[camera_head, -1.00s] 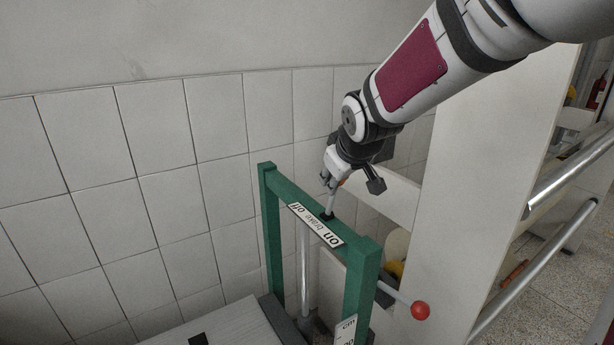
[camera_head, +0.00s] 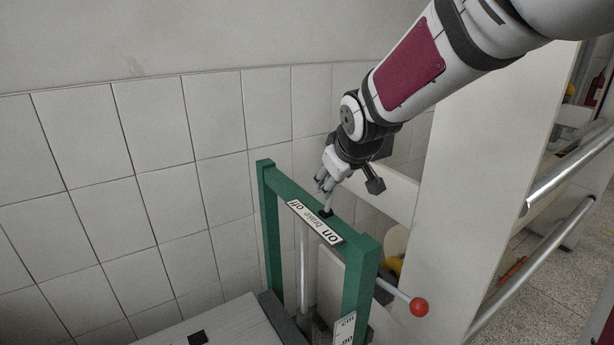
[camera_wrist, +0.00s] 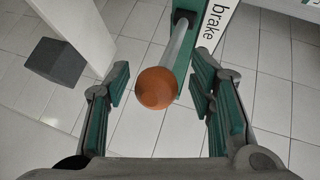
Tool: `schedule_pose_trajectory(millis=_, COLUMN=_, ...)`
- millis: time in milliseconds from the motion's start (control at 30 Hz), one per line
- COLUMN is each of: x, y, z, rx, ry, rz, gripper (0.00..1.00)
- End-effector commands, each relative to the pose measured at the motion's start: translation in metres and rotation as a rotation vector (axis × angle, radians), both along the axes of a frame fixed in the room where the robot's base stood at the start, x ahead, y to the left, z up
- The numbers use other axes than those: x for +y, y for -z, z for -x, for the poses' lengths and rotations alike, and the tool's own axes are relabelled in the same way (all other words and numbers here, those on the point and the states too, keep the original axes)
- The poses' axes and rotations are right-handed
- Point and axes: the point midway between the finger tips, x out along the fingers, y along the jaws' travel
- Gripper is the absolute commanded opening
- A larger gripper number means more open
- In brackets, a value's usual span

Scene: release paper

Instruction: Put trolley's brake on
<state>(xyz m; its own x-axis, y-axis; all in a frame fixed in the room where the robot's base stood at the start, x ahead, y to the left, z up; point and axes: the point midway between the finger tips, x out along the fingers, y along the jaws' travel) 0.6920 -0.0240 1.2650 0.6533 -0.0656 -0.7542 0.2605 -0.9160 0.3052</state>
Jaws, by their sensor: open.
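The green trolley frame (camera_head: 300,205) has a top bar with a white label (camera_head: 315,222) reading "on brake off", "off" towards the far post, "on" towards the near post. In the wrist view my gripper (camera_wrist: 160,84) is open, one finger on each side of the knob, with visible gaps.
A grey trolley deck (camera_head: 230,325) lies below left. A tiled wall (camera_head: 160,190) stands behind, a white panel (camera_head: 450,180) and metal rails (camera_head: 540,265) to the right.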

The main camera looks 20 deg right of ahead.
Motion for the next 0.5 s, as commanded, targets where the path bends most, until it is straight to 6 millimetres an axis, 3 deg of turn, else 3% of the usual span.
schedule_pose_trajectory(millis=167, x=0.001, y=-0.015, z=0.010, rx=-0.006, ry=0.001, rz=0.000, gripper=0.50)
schedule_pose_trajectory(millis=500, x=0.006, y=-0.065, z=0.054, rx=-0.005, ry=0.000, rz=0.000, gripper=0.50)
